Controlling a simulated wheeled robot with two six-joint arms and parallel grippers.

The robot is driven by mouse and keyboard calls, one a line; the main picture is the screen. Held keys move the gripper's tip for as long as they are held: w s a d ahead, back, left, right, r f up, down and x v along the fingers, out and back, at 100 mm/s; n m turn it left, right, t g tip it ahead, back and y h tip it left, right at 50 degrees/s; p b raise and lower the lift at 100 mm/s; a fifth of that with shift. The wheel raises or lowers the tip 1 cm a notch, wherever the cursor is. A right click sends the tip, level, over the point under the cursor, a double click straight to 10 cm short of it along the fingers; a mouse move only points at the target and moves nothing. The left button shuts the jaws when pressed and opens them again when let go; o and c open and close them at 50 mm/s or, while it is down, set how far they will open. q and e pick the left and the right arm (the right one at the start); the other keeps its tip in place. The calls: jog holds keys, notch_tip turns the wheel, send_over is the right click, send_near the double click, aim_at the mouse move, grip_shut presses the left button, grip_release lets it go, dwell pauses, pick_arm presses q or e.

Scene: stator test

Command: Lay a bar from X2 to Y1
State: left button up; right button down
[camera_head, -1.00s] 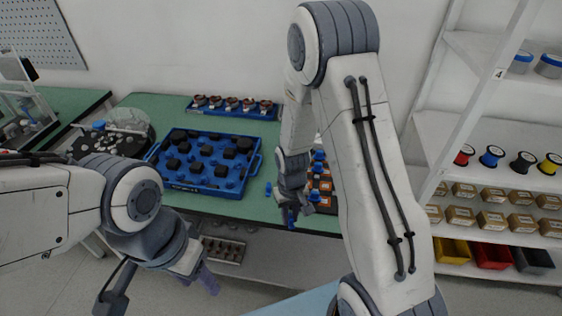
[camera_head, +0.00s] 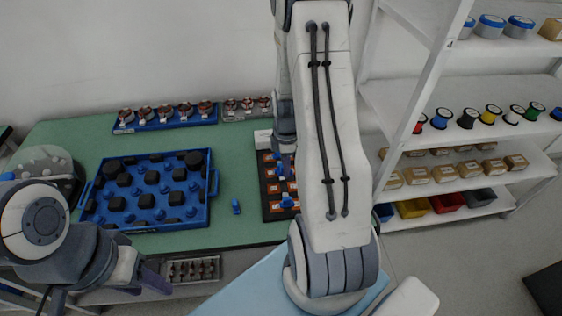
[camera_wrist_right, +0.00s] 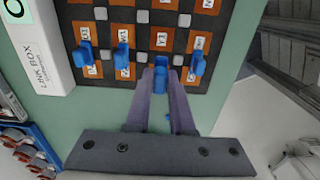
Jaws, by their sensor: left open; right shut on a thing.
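The dark terminal board (camera_head: 272,208) with orange labelled tiles lies on the green table, partly hidden by my right arm. In the right wrist view the board (camera_wrist_right: 143,45) carries blue pieces at its near row: one at the left (camera_wrist_right: 84,53), one beside it (camera_wrist_right: 122,56) and one at the right (camera_wrist_right: 197,66). My right gripper (camera_wrist_right: 161,78) is shut on a blue bar (camera_wrist_right: 161,70), held at the board's near edge; whether the bar is seated cannot be told. The X2 and Y1 labels cannot be read surely. My left gripper (camera_head: 105,292) is open and empty, in front of the table.
A loose blue piece (camera_head: 236,207) lies on the table left of the board. A blue tray (camera_head: 205,218) of black and blue parts stands further left. A white link box (camera_wrist_right: 42,45) borders the board. Copper-wound parts stand in a rack (camera_head: 165,122) behind; shelves (camera_head: 470,150) stand right.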

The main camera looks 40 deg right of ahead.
jog(key=shift+w+a+f+b, duration=0.1)
jog(key=shift+f+b, duration=0.3)
jog(key=shift+f, duration=0.1)
jog(key=shift+w+a+f+b, duration=0.1)
jog(key=shift+f+b, duration=0.25)
jog(key=shift+f, duration=0.15)
notch_tip(320, 180, down, 2)
jog(key=shift+f+b, duration=0.2)
jog(key=shift+b, duration=0.85)
jog(key=shift+s+f+b, duration=0.1)
jog(key=shift+f+b, duration=0.3)
jog(key=shift+f, duration=0.05)
jog(key=shift+f, duration=0.1)
jog(key=shift+f+b, duration=0.35)
jog(key=shift+f, duration=0.25)
jog(key=c, duration=0.7)
grip_release()
